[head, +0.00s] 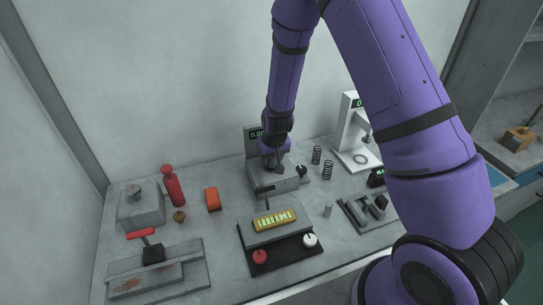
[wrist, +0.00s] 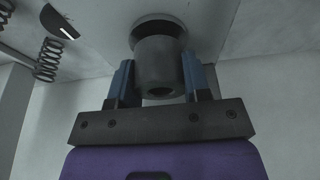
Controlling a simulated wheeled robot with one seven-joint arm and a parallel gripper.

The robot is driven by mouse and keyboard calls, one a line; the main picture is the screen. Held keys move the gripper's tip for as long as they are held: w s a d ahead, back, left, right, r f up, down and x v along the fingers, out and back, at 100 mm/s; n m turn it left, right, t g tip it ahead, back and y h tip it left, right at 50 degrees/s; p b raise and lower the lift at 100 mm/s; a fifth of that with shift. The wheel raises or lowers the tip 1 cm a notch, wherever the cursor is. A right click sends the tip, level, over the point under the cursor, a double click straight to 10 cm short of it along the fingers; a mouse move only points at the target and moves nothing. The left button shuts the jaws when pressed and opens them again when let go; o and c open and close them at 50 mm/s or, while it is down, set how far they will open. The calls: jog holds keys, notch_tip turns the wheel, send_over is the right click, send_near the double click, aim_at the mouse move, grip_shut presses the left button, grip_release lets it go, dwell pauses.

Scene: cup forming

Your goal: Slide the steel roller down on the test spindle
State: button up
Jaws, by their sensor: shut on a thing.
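The steel roller (wrist: 157,62), a plain grey cylinder with a hole in its near end, sits between the blue-grey fingers of my gripper (wrist: 159,72) in the wrist view. My gripper is shut on it. Beyond the roller is a dark round recess or ring (wrist: 160,24) in a pale grey surface; I cannot tell whether the roller touches it. In the head view my gripper (head: 276,160) is over the grey tester (head: 272,184) with the small green display (head: 254,134). The arm and gripper hide the roller and test spindle there.
Coil springs (head: 327,170) and a white gauge stand (head: 352,138) are to the right. In front is a panel with a yellow strip (head: 274,220) and two knobs. A red bottle (head: 173,187), an orange block (head: 212,199) and a red-handled fixture (head: 153,252) are to the left.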

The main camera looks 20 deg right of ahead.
jog(key=shift+f, duration=0.55)
dwell(0.8)
jog(key=o, duration=1.5)
jog(key=shift+r, duration=4)
